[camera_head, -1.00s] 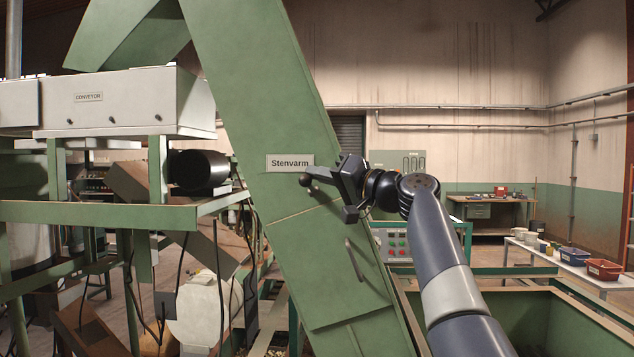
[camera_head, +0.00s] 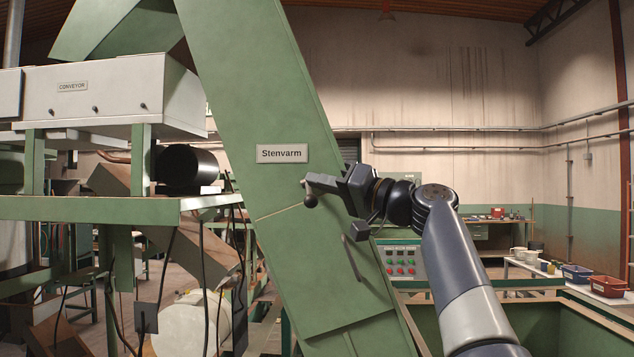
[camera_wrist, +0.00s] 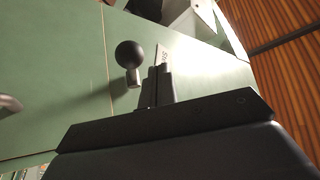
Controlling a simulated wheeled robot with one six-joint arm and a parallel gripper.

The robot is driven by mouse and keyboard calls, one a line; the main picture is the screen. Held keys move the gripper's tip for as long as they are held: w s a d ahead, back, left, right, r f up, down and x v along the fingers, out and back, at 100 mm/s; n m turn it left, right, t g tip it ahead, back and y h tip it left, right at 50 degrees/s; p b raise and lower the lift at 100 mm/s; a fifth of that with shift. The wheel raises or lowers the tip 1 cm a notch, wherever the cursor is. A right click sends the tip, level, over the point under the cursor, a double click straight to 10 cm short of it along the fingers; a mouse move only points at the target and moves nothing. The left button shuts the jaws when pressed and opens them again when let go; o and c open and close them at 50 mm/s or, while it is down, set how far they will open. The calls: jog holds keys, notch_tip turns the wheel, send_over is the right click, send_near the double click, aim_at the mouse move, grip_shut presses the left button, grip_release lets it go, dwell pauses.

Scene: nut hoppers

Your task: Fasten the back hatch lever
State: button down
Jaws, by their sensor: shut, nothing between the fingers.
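The back hatch (camera_head: 335,285) is the green panel on the sloping chute, below a seam. Its lever has a black ball knob (camera_head: 310,201), which hangs near the seam, below and right of the "Stenvarm" sign. The knob and its short stem also show in the wrist view (camera_wrist: 129,54). My gripper (camera_head: 322,186) is shut and empty, reaching in from the right beside the lever. In the wrist view the closed fingers (camera_wrist: 158,88) are just right of the knob; I cannot tell whether they touch it. The lever's pivot is hidden.
The "Stenvarm" sign (camera_head: 282,153) is on the chute above the seam. A slim handle (camera_head: 354,258) stands out from the hatch. A control panel (camera_head: 401,260) with buttons is behind my arm. A green conveyor frame (camera_head: 110,208) stands left.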

jog(key=shift+w+d+f+b, duration=0.1)
jog(key=shift+d+f+b, duration=0.05)
jog(key=shift+f, duration=0.25)
jog(key=shift+w+d+f+b, duration=0.1)
jog(key=shift+d+f+b, duration=0.05)
jog(key=shift+f, duration=0.25)
jog(key=shift+f, duration=0.2)
jog(key=shift+d, duration=0.1)
jog(key=b+v, duration=0.3)
jog(key=v, duration=0.7)
jog(key=shift+s+d+b, duration=0.25)
jog(key=shift+d+b, duration=0.05)
jog(key=shift+b, duration=0.05)
jog(key=shift+r, duration=0.15)
